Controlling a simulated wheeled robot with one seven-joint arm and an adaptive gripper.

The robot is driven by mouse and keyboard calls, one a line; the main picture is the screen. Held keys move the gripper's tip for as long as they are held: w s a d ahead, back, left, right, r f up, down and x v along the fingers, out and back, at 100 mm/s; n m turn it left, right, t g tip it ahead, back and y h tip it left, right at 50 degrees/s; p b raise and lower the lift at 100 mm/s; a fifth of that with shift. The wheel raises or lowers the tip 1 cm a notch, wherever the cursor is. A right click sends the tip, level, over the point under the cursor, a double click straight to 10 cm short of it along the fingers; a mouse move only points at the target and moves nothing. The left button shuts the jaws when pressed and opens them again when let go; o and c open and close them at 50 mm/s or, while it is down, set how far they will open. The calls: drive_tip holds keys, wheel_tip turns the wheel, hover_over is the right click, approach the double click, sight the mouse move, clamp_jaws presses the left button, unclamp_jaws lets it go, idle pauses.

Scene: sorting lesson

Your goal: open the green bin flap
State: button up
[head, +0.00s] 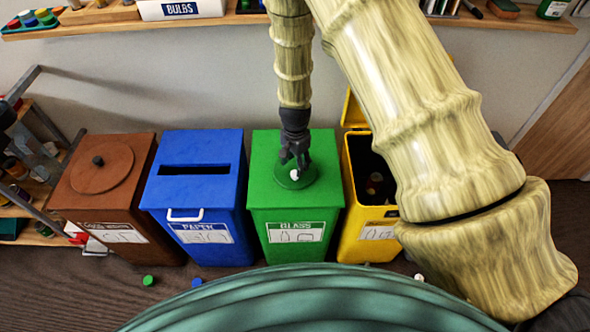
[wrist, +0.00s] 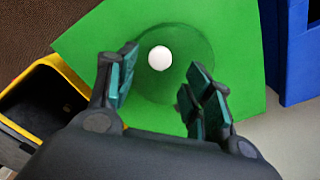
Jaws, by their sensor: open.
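The green bin (head: 294,222) labelled GLASS stands between the blue and yellow bins. Its round flap (head: 312,177) lies flush in the top and looks closed, with a small white knob (head: 294,174) on it. My gripper (head: 294,160) hangs above the flap, pointing down. In the wrist view the white knob (wrist: 159,58) sits between and beyond the spread fingers of my gripper (wrist: 160,88), nearer the left finger. The fingers are open and empty. The round flap (wrist: 185,45) is partly hidden by the fingers in both views.
The blue PAPER bin (head: 205,205) is to the left, the brown bin (head: 115,215) with a round lid farther left. The yellow bin (head: 372,225) stands open on the right, partly behind my arm. Green (head: 149,281) and blue (head: 197,283) caps lie on the floor. A shelf (head: 115,18) runs above.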

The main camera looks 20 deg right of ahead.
sight(295, 173)
drive_tip(key=shift+f+p, duration=0.55)
drive_tip(key=shift+f, duration=2)
clamp_jaws()
